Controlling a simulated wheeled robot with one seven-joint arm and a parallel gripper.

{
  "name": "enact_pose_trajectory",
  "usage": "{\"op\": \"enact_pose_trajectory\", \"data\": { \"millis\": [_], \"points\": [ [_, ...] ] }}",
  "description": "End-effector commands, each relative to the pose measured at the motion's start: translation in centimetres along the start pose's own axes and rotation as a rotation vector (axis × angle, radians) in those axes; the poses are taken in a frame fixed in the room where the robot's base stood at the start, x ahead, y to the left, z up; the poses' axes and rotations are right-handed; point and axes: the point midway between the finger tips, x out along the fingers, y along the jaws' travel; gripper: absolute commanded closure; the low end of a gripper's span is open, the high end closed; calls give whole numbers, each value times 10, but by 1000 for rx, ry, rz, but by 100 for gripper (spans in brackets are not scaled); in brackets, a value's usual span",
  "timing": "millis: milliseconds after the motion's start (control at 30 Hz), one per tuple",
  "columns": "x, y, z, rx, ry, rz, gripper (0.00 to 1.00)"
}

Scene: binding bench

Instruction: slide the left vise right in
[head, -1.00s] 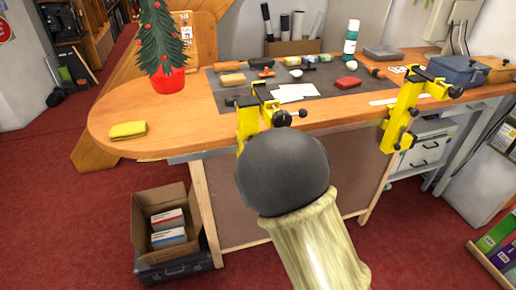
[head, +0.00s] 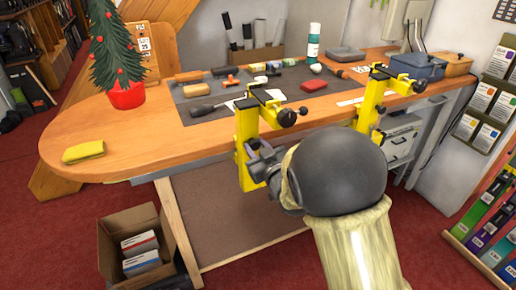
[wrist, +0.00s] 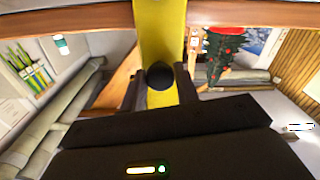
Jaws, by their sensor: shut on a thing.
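The left vise (head: 246,130) is a yellow upright clamp with black screws, on the front edge of the wooden bench (head: 180,148). Its upper jaw rests over the bench top and its lower part hangs below the edge. My gripper (head: 260,165) is shut on the lower yellow body from the front right. In the wrist view the yellow body of the left vise (wrist: 163,28) stands between the two dark fingers, with a round black knob (wrist: 160,75) in front. My wrist hides part of the second yellow vise (head: 371,100), farther right on the same edge.
Tools, a red block (head: 314,86) and small jars lie on the dark mat (head: 205,100) behind the vise. A yellow cloth (head: 84,152) and a small potted tree (head: 127,95) are on the left. An open carton (head: 110,245) stands on the floor below.

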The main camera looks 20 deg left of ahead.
Motion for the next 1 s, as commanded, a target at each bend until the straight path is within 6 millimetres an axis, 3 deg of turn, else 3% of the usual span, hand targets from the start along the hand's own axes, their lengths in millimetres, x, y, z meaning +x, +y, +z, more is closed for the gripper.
{"op": "enact_pose_trajectory", "data": {
  "millis": [167,200,300,667,867,1000],
  "points": [
    [0,6,0,-2,0,13,100],
    [-1,7,0,-2,0,14,65],
    [0,6,0,-2,0,13,48],
    [-3,4,0,-1,0,8,48],
    [-23,4,1,0,-1,9,48],
    [-47,4,1,1,-1,10,48]
  ]
}}
